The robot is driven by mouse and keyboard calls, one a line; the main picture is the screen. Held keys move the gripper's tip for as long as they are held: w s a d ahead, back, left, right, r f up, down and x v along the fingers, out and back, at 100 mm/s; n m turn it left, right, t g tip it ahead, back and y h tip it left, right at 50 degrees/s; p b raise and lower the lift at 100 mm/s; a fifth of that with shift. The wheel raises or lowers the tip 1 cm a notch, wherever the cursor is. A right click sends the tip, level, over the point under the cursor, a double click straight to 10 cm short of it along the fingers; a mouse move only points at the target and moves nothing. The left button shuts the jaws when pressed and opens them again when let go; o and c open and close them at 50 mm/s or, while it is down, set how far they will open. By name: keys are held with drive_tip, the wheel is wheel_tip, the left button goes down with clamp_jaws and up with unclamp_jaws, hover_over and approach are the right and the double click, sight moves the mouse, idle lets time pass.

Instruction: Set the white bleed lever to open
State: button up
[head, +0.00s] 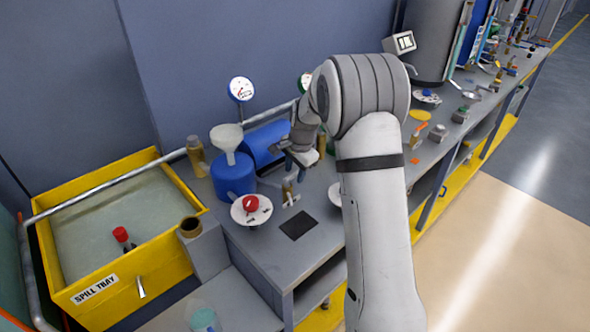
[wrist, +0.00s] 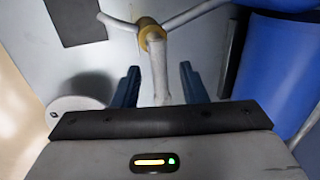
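The bleed valve shows in the wrist view as a brass body (wrist: 151,34) at the top centre. A pale lever (wrist: 159,72) runs from it down the picture, between my fingers. In the head view the small brass valve (head: 288,190) stands on the bench with a white piece at its foot, partly hidden by my gripper. My gripper (wrist: 159,86) is open, with one dark blue finger on each side of the lever and a gap on both sides. In the head view my gripper (head: 295,176) is just above the valve.
A blue jug (head: 233,178) with a funnel and a blue cylinder (head: 266,145) stand close by. A red knob on a white disc (head: 251,204) and a dark pad (head: 298,224) are in front. The yellow spill tray (head: 150,262) is at the left.

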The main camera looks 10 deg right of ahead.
clamp_jaws()
idle(0.4)
